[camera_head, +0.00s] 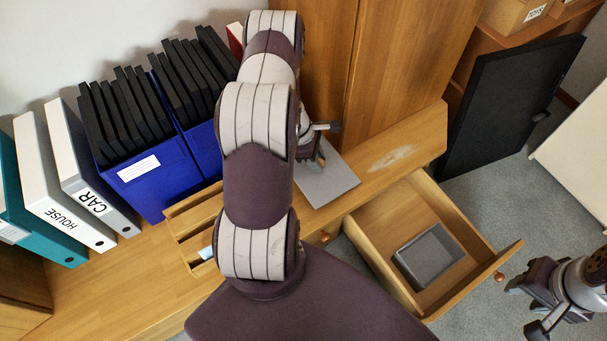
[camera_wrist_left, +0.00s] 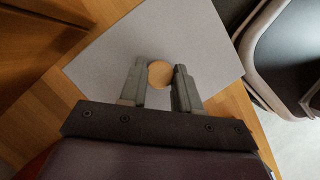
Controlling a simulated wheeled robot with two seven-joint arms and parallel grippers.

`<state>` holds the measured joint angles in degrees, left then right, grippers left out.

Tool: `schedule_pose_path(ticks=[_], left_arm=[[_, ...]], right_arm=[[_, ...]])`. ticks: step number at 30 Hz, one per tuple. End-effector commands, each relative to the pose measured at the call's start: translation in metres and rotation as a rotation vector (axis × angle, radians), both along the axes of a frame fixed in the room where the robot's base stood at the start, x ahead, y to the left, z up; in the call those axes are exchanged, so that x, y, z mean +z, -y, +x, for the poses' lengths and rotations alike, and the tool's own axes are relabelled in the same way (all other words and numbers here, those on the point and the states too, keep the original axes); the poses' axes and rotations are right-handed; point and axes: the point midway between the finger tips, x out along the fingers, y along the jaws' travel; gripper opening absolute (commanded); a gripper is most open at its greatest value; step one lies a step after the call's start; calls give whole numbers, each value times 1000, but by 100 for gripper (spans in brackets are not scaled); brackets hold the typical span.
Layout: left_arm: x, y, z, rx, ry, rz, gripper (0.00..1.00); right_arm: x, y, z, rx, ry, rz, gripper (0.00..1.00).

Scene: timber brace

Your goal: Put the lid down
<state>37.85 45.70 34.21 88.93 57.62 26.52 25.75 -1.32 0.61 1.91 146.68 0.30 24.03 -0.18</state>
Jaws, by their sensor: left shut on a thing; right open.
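The lid (camera_head: 330,187) is a flat grey square panel with a round wooden knob (camera_wrist_left: 160,74). In the head view it is at the wooden desk top, beside the cabinet. I cannot tell whether it touches the wood or hovers just above it. My left gripper (camera_head: 318,160) is over the lid, partly hidden by my arm. In the left wrist view its fingers (camera_wrist_left: 160,85) are either side of the knob, shut on it. My right gripper (camera_head: 524,300) is open and empty at the lower right, beyond the drawer.
An open drawer (camera_head: 368,238) holds a grey open box (camera_head: 399,263). A small wooden organizer (camera_head: 188,208) stands left of my arm, near blue boxes (camera_head: 160,185) of black files and several binders (camera_head: 65,205). A black cabinet door (camera_head: 500,105) stands open at right.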

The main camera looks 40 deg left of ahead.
Motion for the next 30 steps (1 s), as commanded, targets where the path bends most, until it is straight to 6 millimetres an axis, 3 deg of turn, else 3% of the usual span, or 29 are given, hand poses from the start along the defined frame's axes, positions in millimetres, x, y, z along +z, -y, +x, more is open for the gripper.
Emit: schedule_pose_path(ticks=[1,10,21,22,23,24,30], left_arm=[[-14,0,0,-1,0,0,0],[-58,0,1,-2,1,0,0],[-63,0,1,-3,2,1,0],[-62,0,1,-3,2,1,42],[-61,0,1,-3,2,1,51],[-61,0,1,-2,2,1,57],[-61,0,1,-2,2,1,57]], right_arm=[[-9,0,0,0,0,0,43],[-26,0,0,0,0,0,43],[-28,0,0,0,0,0,43],[-26,0,0,0,0,0,43],[-26,0,0,0,0,0,43],[-26,0,0,0,0,0,43],[-26,0,0,0,0,0,43]])
